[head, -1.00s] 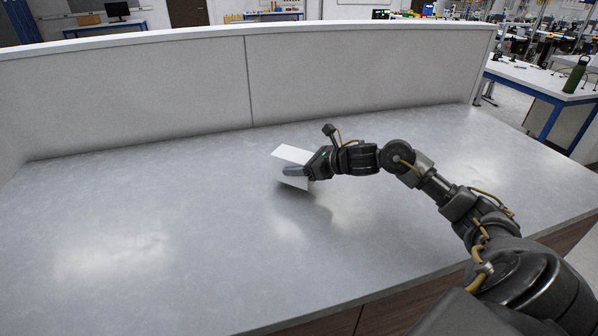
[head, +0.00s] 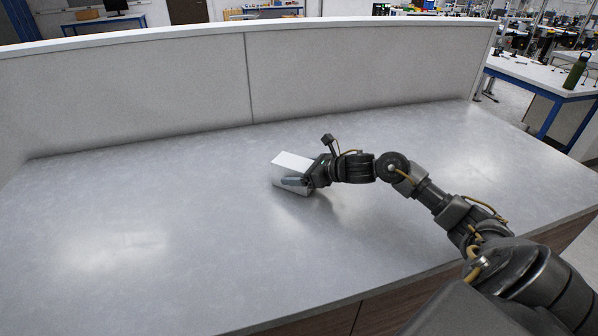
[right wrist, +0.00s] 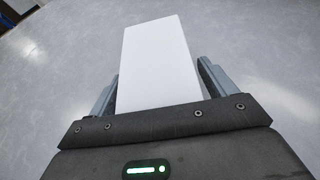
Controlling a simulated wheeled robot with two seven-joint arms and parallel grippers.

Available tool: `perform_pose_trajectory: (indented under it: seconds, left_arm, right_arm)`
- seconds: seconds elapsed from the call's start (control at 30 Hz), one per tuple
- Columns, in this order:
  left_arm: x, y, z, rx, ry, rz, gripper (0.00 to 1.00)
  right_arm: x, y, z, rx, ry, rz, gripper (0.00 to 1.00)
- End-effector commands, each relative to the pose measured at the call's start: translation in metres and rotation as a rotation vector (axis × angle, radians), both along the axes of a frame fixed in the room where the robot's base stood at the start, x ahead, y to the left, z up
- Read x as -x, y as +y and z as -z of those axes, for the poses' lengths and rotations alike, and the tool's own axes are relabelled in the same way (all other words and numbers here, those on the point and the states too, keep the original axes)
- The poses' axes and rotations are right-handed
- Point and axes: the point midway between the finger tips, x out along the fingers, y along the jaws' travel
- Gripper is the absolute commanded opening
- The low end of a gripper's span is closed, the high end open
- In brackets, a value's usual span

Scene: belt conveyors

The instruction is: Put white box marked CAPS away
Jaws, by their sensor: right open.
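A plain white box (head: 291,161) sits on the grey counter, a little right of its middle, and appears to rest on the surface. My right gripper (head: 287,181) reaches it from the right, with its fingers alongside the box. In the right wrist view the white box (right wrist: 157,60) lies between the two fingers, with a gap visible on the right side. The right gripper is open around it. No CAPS marking shows on the faces in view. My left gripper is not in view.
The grey counter (head: 130,240) is otherwise bare, with wide free room left and in front of the box. A low panel wall (head: 350,75) closes its back. A side table (head: 540,75) with a green bottle (head: 576,70) stands beyond on the right.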

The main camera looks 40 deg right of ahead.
Motion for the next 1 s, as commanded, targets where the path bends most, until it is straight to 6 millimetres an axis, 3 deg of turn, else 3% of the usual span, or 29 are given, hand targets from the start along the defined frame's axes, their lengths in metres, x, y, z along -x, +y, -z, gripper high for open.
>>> perform_pose_trajectory:
  seconds: [0.23,0.7,1.0]
  left_arm:
    - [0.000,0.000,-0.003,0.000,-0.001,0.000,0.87]
    - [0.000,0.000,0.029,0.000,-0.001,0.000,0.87]
    - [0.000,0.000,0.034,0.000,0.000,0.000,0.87]
  right_arm:
    - [0.003,-0.002,-0.003,0.002,0.001,0.001,0.83]
    - [0.076,-0.036,-0.032,0.006,0.005,-0.002,0.83]
    - [0.096,-0.046,-0.044,-0.001,0.003,0.001,0.83]
